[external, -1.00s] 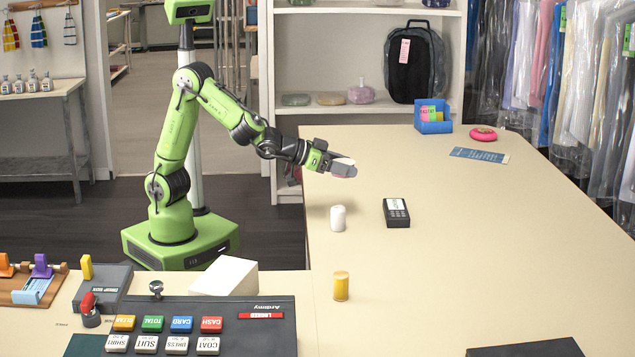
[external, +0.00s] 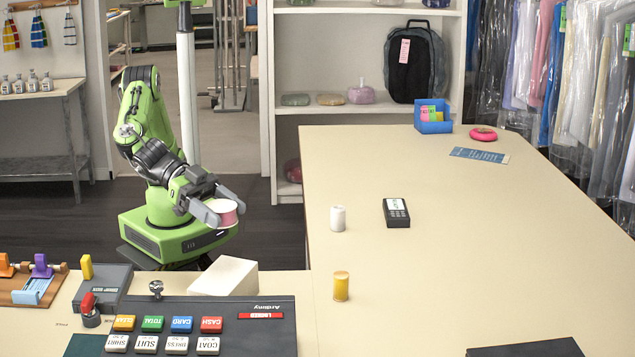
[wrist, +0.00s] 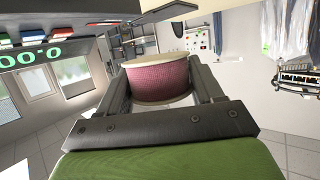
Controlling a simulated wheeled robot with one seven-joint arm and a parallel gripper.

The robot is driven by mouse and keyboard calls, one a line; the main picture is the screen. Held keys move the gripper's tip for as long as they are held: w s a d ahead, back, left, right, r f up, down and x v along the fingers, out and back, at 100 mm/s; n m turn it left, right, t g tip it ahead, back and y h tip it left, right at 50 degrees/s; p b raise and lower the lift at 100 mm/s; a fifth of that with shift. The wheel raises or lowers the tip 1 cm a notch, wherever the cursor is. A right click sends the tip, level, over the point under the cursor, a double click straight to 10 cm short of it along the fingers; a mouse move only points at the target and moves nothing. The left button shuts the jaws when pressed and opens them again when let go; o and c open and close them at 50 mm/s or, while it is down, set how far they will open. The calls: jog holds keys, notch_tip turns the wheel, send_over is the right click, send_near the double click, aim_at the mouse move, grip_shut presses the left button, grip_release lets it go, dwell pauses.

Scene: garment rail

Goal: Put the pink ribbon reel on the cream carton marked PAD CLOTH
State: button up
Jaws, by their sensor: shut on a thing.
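My gripper (external: 222,211) is shut on the pink ribbon reel (external: 223,212), which has pale flanges. In the wrist view the reel (wrist: 158,80) sits between the two fingers, its pink winding plain to see. In the external view my gripper holds it in the air at the left of the long counter, above and behind a cream carton (external: 224,277). That carton stands on the front counter beside the till. No lettering on it shows from this side, so I cannot read a mark. The reel and the carton are apart.
A black till (external: 200,310) with coloured keys lies in front of the carton. A white spool (external: 338,218), a yellow spool (external: 341,286) and a card terminal (external: 396,212) stand on the long counter (external: 450,260). A blue box (external: 433,122) is at the back.

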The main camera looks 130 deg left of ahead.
aim_at(224, 268)
notch_tip(224, 268, down, 10)
jog(key=shift+d+b, duration=0.15)
jog(key=shift+b, duration=0.85)
jog(key=shift+f+b, duration=0.2)
jog(key=shift+b, duration=0.1)
jog(key=o, duration=1)
jog(key=shift+o, duration=0.2)
jog(key=shift+r, duration=0.2)
